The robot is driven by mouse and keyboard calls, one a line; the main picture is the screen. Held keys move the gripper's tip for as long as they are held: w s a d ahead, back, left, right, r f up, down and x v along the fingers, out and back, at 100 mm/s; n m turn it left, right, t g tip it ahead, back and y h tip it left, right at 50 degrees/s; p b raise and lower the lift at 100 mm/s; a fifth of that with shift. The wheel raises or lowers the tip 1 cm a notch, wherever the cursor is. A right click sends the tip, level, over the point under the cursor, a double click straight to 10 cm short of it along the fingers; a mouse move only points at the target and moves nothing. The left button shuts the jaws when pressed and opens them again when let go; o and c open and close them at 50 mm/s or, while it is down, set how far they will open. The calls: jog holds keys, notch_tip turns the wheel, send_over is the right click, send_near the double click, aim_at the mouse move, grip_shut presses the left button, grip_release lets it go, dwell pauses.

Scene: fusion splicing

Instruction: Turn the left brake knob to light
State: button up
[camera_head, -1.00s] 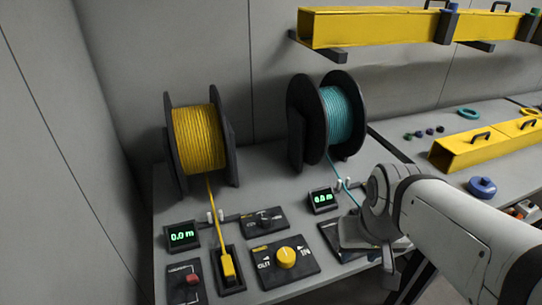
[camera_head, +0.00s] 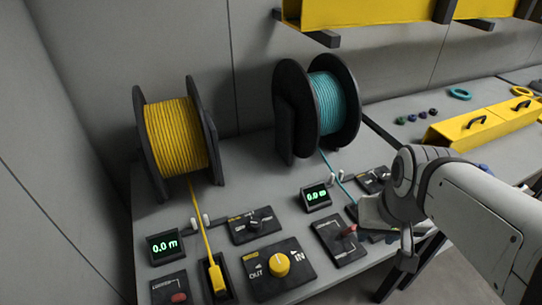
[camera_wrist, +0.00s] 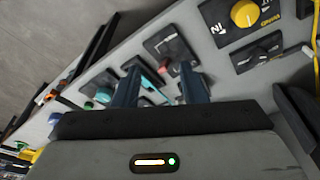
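The left brake knob (camera_head: 255,223) is a small dark grey knob on a black panel, just right of the yellow cable (camera_head: 203,238). The knob also shows at the upper right of the wrist view (camera_wrist: 260,52). My gripper (camera_wrist: 160,82) is open, with two dark fingers apart and nothing held. It is well away from the left brake knob, over the teal spool's side of the bench. In the head view my arm hides the fingers.
A yellow IN/OUT knob (camera_head: 279,264) sits below the brake panel. The yellow spool (camera_head: 176,135) and teal spool (camera_head: 327,104) stand behind. Both displays (camera_head: 164,246) read 0.0 m.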

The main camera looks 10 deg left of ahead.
jog(key=shift+o, duration=0.8)
jog(key=shift+w+a, duration=0.1)
jog(key=shift+w, duration=0.05)
jog(key=shift+o, duration=0.5)
jog(key=w+a+n+p, duration=0.1)
jog(key=w+a, duration=0.2)
jog(key=w, duration=0.2)
jog(key=shift+a+n+g, duration=0.2)
jog(key=shift+n+g, duration=0.2)
jog(key=n+g+p, duration=0.2)
jog(key=n+p, duration=0.1)
jog(key=n, duration=0.3)
send_over(256, 223)
notch_tip(256, 223, down, 12)
jog(key=shift+w+d+r, duration=0.15)
jog(key=shift+r, duration=0.05)
notch_tip(256, 223, down, 8)
jog(key=shift+r+p, duration=0.1)
jog(key=shift+p, duration=0.35)
